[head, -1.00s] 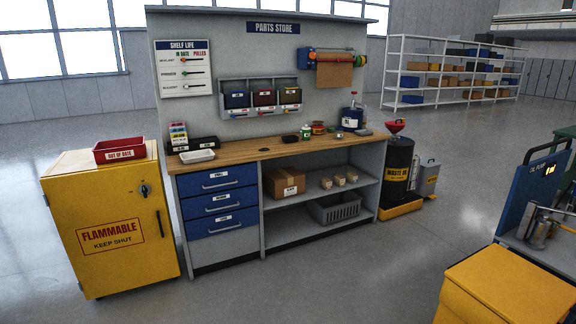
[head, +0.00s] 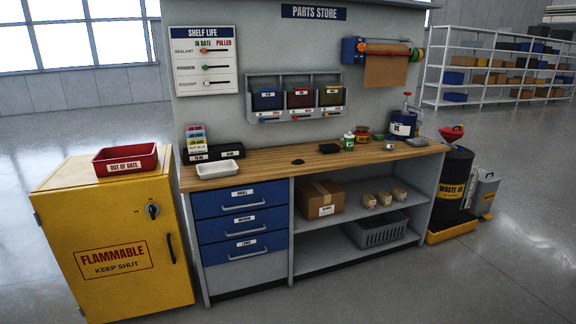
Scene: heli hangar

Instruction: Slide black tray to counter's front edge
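A low black tray (head: 230,152) with small white labels on its front sits on the wooden counter (head: 270,164) at its left end, toward the back panel. A white tray (head: 218,170) lies in front of it, nearer the counter's front edge. A rack of coloured cards (head: 196,139) stands at the black tray's left part and hides some of it. A smaller flat black item (head: 329,148) lies farther right on the counter; I cannot tell what it is. Neither of my grippers is in view.
A yellow flammables cabinet (head: 110,260) with a red tray (head: 126,160) on top stands left of the counter. Blue drawers (head: 238,220) are below. Small jars, a green-capped bottle (head: 348,141) and a blue container (head: 402,123) stand on the right. Floor in front is clear.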

